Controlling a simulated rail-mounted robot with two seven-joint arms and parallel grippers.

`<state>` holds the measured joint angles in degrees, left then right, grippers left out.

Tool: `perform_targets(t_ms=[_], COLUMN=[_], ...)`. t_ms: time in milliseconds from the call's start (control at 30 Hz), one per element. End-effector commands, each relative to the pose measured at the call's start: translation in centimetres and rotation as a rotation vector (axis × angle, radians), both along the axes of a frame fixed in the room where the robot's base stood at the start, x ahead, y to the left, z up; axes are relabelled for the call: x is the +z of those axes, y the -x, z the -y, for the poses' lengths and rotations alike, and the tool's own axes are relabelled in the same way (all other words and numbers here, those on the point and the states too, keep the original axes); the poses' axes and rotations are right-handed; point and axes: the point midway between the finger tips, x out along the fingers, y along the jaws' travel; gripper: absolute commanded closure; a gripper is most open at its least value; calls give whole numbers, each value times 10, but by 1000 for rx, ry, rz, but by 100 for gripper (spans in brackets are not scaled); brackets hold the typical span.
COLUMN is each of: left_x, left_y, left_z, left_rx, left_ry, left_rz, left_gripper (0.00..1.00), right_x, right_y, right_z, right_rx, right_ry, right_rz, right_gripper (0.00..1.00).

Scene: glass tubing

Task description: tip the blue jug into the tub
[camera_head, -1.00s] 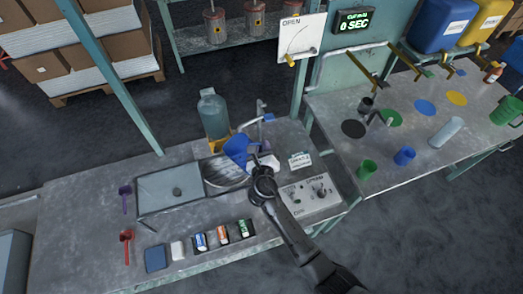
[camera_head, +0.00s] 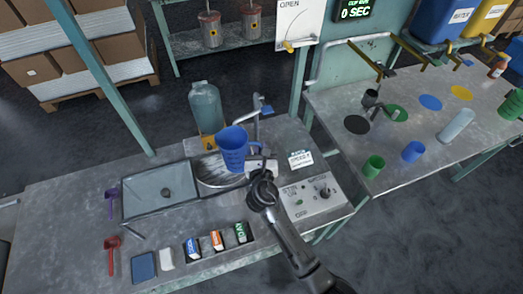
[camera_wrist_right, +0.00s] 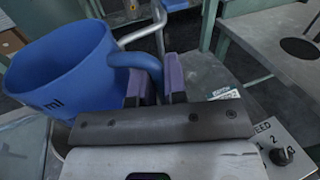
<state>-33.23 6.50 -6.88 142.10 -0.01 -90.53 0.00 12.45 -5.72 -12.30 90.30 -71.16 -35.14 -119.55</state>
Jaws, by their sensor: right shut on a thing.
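The blue jug (camera_head: 232,150) is near upright above the round metal basin (camera_head: 212,172), its open mouth facing up. My right gripper (camera_head: 261,178) is shut on the jug's handle, on the jug's right side. In the right wrist view the jug (camera_wrist_right: 62,75) fills the left, and its handle runs between the purple finger pads (camera_wrist_right: 155,80). The jug's contents are hidden. A grey rectangular tub (camera_head: 140,192) with a small dark lump in it sits left of the round basin. My left gripper is not in view.
A large clear bottle (camera_head: 206,108) and a tap (camera_head: 257,124) stand behind the jug. A control panel (camera_head: 312,194) is on the right. Several small packets (camera_head: 216,240) lie in front.

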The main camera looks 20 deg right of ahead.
Motion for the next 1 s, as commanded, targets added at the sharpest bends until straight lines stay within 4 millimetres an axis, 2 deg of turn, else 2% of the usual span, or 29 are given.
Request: perform_targets(t_ms=[33, 167, 200, 233, 500, 1000], left_x=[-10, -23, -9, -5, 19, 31], left_y=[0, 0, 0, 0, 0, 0], left_z=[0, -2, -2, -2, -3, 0], left_rx=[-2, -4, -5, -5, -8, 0], left_ry=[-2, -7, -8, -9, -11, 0], left_rz=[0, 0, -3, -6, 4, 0], left_gripper=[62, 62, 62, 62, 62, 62], right_x=[-7, -12, 3, 6, 23, 33], right_y=[0, -1, -1, -1, -1, 0], right_z=[0, -1, -1, -1, 0, -1], right_rx=[0, 0, 0, 0, 0, 0], right_ry=[-18, -66, -65, -63, -61, -61], right_rz=[13, 42, 42, 41, 39, 38], right_gripper=[100, 100, 100, 100, 100, 100])
